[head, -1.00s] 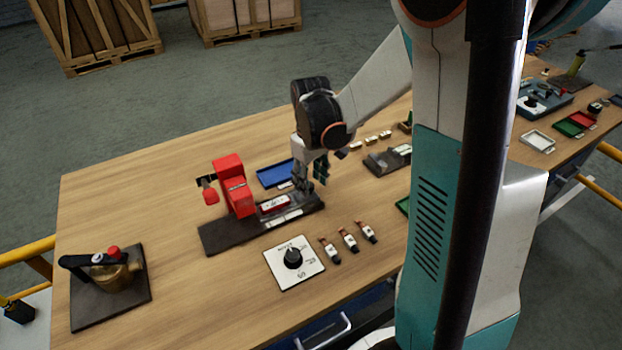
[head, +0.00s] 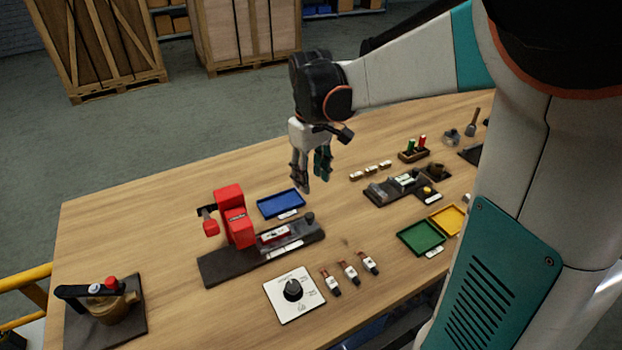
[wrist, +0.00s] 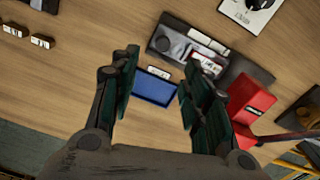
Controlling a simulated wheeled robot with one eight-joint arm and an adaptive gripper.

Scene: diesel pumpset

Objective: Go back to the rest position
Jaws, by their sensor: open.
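My gripper (head: 311,178) hangs above the wooden table (head: 130,205) in the head view, behind the red device on its dark base. Its fingers are apart with nothing between them. In the wrist view my gripper (wrist: 158,92) also shows open, its green-padded fingers on either side of a blue tray (wrist: 155,88) that lies below on the table. The red device (head: 233,217) and its dark base (head: 225,264) stand clear of the fingers.
A brass valve on a dark plate (head: 103,300) stands at the left. A white dial plate (head: 294,294) and several small labelled parts (head: 350,273) lie at the front. Green (head: 420,237) and yellow (head: 447,219) trays lie to the right. Wooden crates (head: 247,32) stand behind the table.

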